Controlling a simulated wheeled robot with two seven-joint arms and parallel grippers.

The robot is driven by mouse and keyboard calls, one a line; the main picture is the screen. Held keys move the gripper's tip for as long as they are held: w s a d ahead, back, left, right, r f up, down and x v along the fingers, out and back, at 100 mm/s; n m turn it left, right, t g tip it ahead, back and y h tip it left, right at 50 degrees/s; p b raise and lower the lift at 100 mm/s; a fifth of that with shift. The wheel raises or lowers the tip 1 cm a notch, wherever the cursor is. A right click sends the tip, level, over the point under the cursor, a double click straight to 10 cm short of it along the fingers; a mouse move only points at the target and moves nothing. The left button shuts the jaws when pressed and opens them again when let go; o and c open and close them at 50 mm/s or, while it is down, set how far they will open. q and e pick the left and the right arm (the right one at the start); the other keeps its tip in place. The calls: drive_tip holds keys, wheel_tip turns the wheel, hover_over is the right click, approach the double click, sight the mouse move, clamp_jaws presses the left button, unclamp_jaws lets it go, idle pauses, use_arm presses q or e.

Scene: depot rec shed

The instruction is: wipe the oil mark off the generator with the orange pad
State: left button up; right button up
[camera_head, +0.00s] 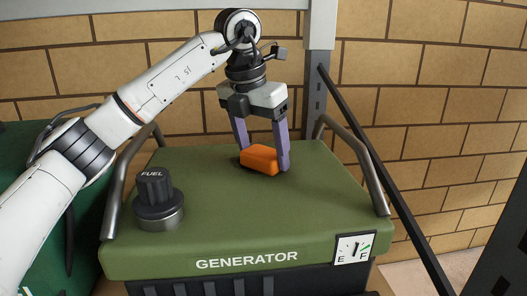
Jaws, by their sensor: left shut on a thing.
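The green generator (235,225) fills the lower middle of the head view, its flat top facing up. My left gripper (262,160) points down over the back middle of the top, with its purple fingers shut on the orange pad (259,159). The pad is at or just above the surface; I cannot tell for sure whether it touches. A small dark patch shows at the pad's left edge; I cannot tell whether it is oil or shadow. No other mark shows on the top. My right gripper is not in view.
A black fuel cap (157,200) stands up at the top's left front. Grey bar handles rise at the left (119,185) and right (362,160) edges. A fuel gauge (354,248) is at the front right corner. A grey post (318,90) and brick wall (430,110) stand behind.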

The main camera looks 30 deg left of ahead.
sight(250, 147)
use_arm(q)
drive_tip(key=shift+w+a+f, duration=0.1)
drive_tip(key=shift+w+a, duration=0.9)
drive_tip(key=shift+w, duration=0.3)
drive_tip(key=shift+w+a+f, duration=0.1)
drive_tip(key=shift+w+a, duration=0.85)
drive_tip(key=shift+w, duration=0.35)
drive_tip(key=shift+s+a, duration=0.35)
drive_tip(key=shift+a, duration=0.25)
drive_tip(key=shift+s+a+b, duration=0.3)
drive_tip(key=shift+s+a, duration=0.05)
drive_tip(key=shift+s+d+b, duration=0.55)
drive_tip(key=shift+s+b, duration=0.15)
drive_tip(key=shift+b, duration=0.05)
drive_tip(key=shift+s+d+b, duration=0.3)
drive_tip(key=shift+s+d, duration=0.2)
drive_tip(key=shift+s, duration=0.1)
drive_tip(key=shift+s+d+b, duration=0.45)
drive_tip(key=shift+s, duration=0.1)
drive_tip(key=shift+s+d+r+b, duration=0.1)
drive_tip(key=shift+s+d+b, duration=0.3)
drive_tip(key=shift+s+d, duration=0.3)
drive_tip(key=shift+s+d+b, duration=0.4)
drive_tip(key=shift+s, duration=0.35)
drive_tip(key=shift+s+d, duration=0.45)
drive_tip(key=shift+s, duration=0.15)
drive_tip(key=shift+s+a, duration=0.1)
drive_tip(key=shift+s, duration=0.1)
